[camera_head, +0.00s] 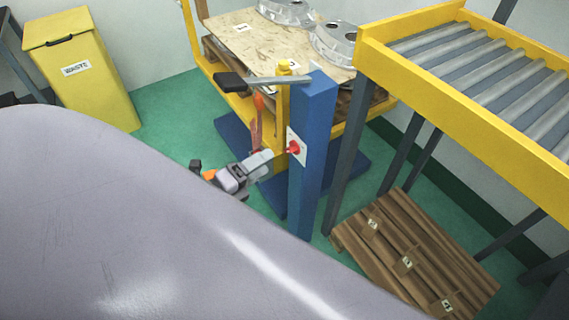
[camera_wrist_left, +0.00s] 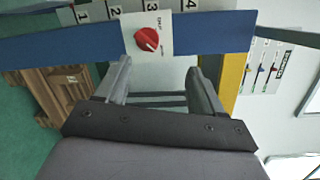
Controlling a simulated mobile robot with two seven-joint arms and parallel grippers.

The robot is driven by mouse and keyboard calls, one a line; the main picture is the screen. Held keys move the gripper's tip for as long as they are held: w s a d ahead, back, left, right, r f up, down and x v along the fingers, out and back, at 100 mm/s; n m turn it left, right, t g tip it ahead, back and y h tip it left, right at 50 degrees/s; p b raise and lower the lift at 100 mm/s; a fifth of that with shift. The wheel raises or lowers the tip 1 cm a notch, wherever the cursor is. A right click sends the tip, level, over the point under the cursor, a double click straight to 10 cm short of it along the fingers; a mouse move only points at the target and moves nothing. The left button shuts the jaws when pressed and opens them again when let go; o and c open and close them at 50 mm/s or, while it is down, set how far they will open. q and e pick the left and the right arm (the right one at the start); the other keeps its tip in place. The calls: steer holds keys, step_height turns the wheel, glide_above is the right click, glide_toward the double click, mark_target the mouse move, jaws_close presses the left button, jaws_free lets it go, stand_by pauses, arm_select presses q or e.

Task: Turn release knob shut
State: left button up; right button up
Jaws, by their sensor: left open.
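The red release knob (camera_head: 294,147) sits on a white plate on the side of a blue post (camera_head: 313,150). In the left wrist view the red knob (camera_wrist_left: 147,39) shows on its white plate (camera_wrist_left: 154,20), with small lettering beside it that I cannot read fully. My left gripper (camera_head: 274,154) is close to the knob in the head view. In the left wrist view my left gripper (camera_wrist_left: 162,72) is open, its two fingers apart and empty. The knob lies just beyond the fingertips, nearer the left finger in the picture. My right gripper is not in view.
A lever with a black grip (camera_head: 231,82) juts left from the post top. A yellow-framed roller conveyor (camera_head: 460,100) stands right, a wooden pallet (camera_head: 410,250) below it. A board (camera_head: 265,45) with castings is behind. A yellow waste bin (camera_head: 80,65) stands far left.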

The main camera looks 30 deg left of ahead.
mark_target(291, 149)
arm_select(q)
steer(key=w+d+f+m+h+b, duration=0.1)
steer(key=w+f+m+h+b, duration=0.1)
steer(key=w+m, duration=0.5)
steer(key=shift+w+d+f+b, duration=0.3)
steer(key=shift+w+f+b, duration=0.2)
steer(key=shift+w+b, duration=0.3)
steer(key=c, duration=1.1)
